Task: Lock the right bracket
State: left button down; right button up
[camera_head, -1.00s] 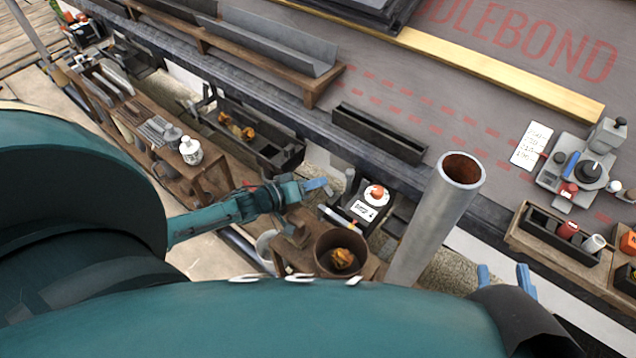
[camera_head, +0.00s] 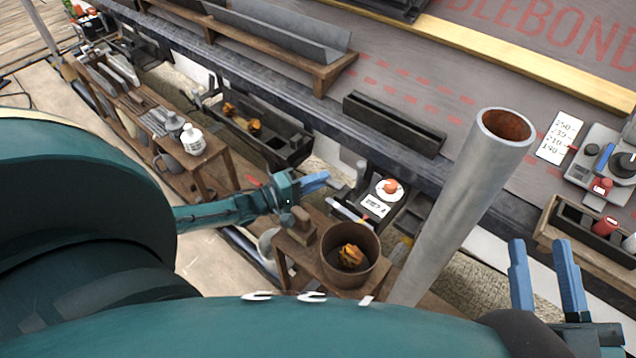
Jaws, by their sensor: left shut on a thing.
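My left gripper (camera_head: 314,183) reaches in from the left over the small wooden bench, its blue fingers close together beside the roof edge. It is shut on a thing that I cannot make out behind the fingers. My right gripper (camera_head: 546,275) is at the lower right, its two blue fingers upright and apart, with nothing seen between them. Just right of the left fingers is a dark fixture (camera_head: 378,208) at the roof edge, with an orange knob (camera_head: 389,187) and a white label. I cannot tell whether it is the right bracket, and no lock is clear.
A tall grey pipe (camera_head: 468,200) stands between my grippers. A brown bucket (camera_head: 346,278) with an orange-brown lump sits on the bench. A dark trough (camera_head: 395,124) lies on the roof. A wooden tray (camera_head: 549,227) and a grey device (camera_head: 597,165) are at the right.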

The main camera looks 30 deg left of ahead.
pick_arm(q)
jog(key=shift+f, duration=0.1)
pick_arm(e)
jog(key=shift+w+d+r+y, duration=0.2)
jog(key=shift+r+y, duration=0.1)
jog(key=shift+r, duration=0.1)
pick_arm(q)
jog(key=c, duration=1.4)
grip_release()
jog(key=shift+c, duration=0.2)
pick_arm(e)
jog(key=shift+f, duration=0.15)
